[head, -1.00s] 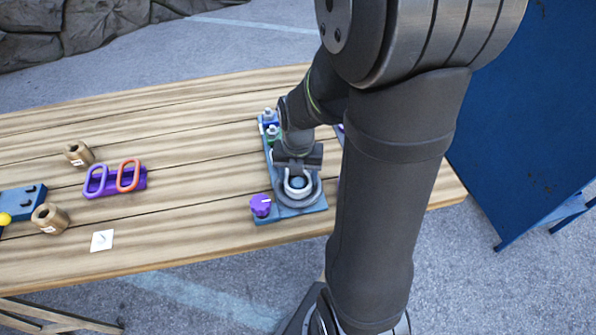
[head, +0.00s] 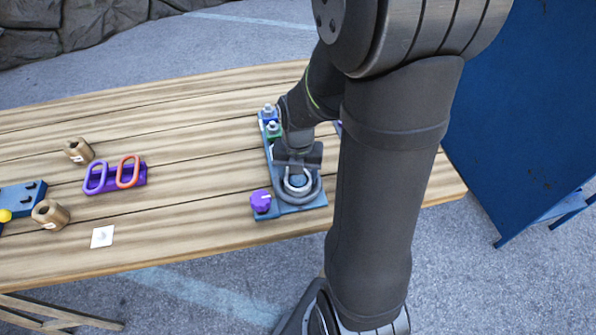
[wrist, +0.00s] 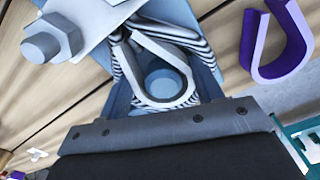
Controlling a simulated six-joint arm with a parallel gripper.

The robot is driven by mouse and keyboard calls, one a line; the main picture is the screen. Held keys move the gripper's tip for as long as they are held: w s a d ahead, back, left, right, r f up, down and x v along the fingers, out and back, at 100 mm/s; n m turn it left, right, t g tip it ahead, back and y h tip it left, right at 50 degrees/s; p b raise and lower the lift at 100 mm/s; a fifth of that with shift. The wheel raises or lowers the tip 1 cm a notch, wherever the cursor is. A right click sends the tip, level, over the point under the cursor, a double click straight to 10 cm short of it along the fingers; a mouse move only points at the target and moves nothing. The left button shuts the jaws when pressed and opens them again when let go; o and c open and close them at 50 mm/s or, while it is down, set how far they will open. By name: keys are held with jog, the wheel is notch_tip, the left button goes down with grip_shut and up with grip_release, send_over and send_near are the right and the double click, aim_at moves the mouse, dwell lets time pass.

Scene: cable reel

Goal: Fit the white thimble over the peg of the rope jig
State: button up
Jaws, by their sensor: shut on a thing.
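The white thimble (wrist: 184,97) is a pale U-shaped loop, also visible in the head view (head: 305,188). My gripper (head: 298,166) is shut on it above the rope jig (head: 290,212), a blue-grey plate. The jig's round blue-grey peg (wrist: 164,82) shows inside the thimble's loop in both views. A grey striped rope (wrist: 195,45) curves around the thimble. I cannot tell how low the thimble sits on the peg.
A purple knob (head: 261,202) stands at the jig's front left corner. Bolts (head: 272,128) stand at its far end. Bare planks lie between.

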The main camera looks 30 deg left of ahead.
jog(key=o, duration=1.2)
jog(key=shift+f, duration=0.1)
notch_tip(320, 180, up, 18)
jog(key=shift+f, duration=0.25)
notch_tip(320, 180, down, 18)
jog(key=shift+r, duration=0.25)
